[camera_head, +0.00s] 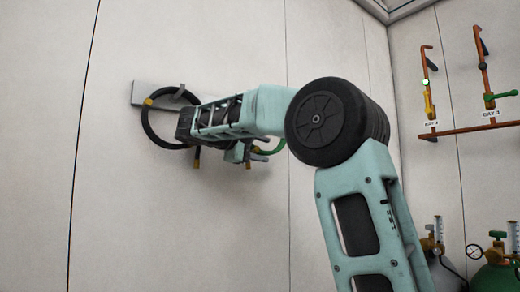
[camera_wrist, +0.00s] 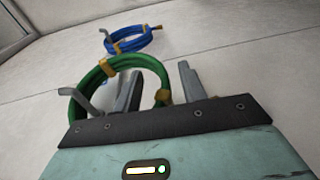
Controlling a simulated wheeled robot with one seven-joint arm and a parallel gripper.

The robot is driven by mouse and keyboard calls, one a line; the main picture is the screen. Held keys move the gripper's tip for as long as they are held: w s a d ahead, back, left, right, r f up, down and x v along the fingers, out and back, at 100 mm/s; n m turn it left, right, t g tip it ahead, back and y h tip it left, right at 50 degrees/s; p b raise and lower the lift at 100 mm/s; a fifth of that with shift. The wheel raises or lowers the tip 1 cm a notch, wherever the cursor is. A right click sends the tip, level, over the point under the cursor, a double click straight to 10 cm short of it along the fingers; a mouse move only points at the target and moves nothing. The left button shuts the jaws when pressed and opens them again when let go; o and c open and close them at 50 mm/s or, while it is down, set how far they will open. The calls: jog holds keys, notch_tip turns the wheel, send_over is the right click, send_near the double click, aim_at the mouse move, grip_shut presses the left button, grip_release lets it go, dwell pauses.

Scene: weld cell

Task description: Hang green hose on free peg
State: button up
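The green hose (camera_wrist: 150,66) is a coil with tan bands. In the wrist view it loops around a grey hooked peg (camera_wrist: 82,101) on the wall side. My gripper (camera_wrist: 158,85) has its fingers apart, one inside the loop and one outside. The banded side of the coil passes between them with a visible gap at the right finger. In the head view my arm hides the gripper and most of the green hose; only a green arc (camera_head: 276,148) shows at its right.
A blue banded hose (camera_wrist: 135,40) lies against the wall beyond. In the head view a black hose (camera_head: 146,126) hangs at a grey wall rail (camera_head: 140,87).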

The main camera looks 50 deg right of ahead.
jog(key=shift+a, duration=0.1)
jog(key=w+a+r, duration=0.1)
jog(key=a, duration=0.7)
jog(key=w+a+r+b, duration=0.1)
jog(key=a, duration=0.8)
jog(key=shift+r, duration=0.25)
